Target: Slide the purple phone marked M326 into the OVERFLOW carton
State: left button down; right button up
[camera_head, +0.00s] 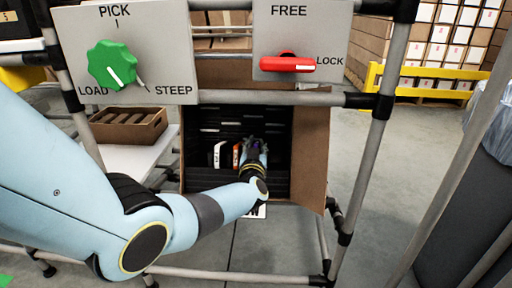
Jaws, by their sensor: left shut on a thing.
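An open brown carton (312,150) with a dark ribbed inside sits tilted in the pipe frame, below the signs. The label under its front edge is mostly covered by my arm; only a letter like W shows, so I cannot read the whole name. My left arm reaches into the carton from the left. My left gripper (253,147) is inside, shut on a small purple thing, likely the purple phone (257,146); the gripper hides most of it and no marking is readable. A white item (220,154) and an orange-and-white one (236,155) stand just left of the gripper.
A green knob (112,66) sits on the PICK/LOAD/STEEP sign, its white mark toward lower right. A red lever (287,62) lies level toward LOCK. Grey pipes (372,170) frame the carton. A brown divided tray (128,128) is at left on a white shelf (130,163).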

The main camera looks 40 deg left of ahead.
pick_arm(q)
jog(key=c, duration=1.2)
grip_release()
jog(key=shift+s+d+r+p, duration=0.1)
jog(key=shift+s+r+p, duration=0.1)
jog(key=shift+p, duration=0.1)
jog(key=s+d+r+p, duration=0.3)
jog(key=s+d+p, duration=0.1)
jog(key=s+p, duration=0.2)
jog(key=shift+s+r+p, duration=0.2)
jog(key=shift+s+p, duration=0.1)
jog(key=shift+p, duration=0.25)
pick_arm(e)
jog(key=w+r, duration=0.4)
jog(key=r, duration=0.3)
jog(key=shift+w+t, duration=0.2)
jog(key=shift+t, duration=0.2)
